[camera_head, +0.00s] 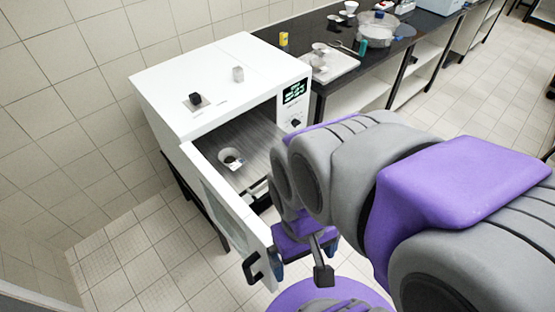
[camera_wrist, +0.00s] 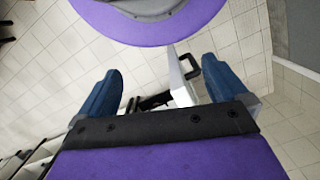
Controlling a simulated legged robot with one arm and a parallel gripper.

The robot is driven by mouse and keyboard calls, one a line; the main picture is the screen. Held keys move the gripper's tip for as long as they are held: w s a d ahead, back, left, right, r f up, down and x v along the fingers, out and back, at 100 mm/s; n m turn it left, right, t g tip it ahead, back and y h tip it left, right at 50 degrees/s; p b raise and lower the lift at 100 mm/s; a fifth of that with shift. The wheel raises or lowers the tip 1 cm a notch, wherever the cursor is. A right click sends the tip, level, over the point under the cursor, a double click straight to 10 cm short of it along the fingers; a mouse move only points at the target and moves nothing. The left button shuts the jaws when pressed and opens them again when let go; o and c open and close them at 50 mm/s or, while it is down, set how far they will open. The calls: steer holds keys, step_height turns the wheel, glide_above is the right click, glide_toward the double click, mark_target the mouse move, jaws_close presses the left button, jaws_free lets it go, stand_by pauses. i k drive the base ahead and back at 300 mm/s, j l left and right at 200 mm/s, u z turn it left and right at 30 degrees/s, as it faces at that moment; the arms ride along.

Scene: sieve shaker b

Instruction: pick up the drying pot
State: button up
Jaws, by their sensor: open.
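A small round pot with a dark inside (camera_head: 231,157), which looks like the drying pot, stands on the grey floor of the white oven (camera_head: 222,82). The oven door (camera_head: 228,207) is swung open. My gripper (camera_head: 304,256) is in front of the oven, near the door's free edge, apart from the pot. In the wrist view its two blue fingers (camera_wrist: 163,72) are wide apart with nothing gripped. The door's white edge (camera_wrist: 183,92) and a black handle (camera_wrist: 190,63) show beyond the fingers. The pot cannot be made out in the wrist view.
The door's black handle (camera_head: 253,267) is close to my gripper. A black knob (camera_head: 195,99) and a small clear block (camera_head: 238,74) are on the oven top. A dark bench (camera_head: 302,31) to the right holds a white tray (camera_head: 345,66) with small vessels. Tiled floor is open at right.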

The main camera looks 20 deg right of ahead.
mark_target(322, 51)
steer(key=l, duration=1.25)
steer(key=i+l, duration=0.65)
steer(key=i+l+z, duration=0.15)
steer(key=i+l, duration=0.45)
steer(key=i, duration=0.2)
steer(key=i+j, duration=0.15)
steer(key=i, duration=0.4)
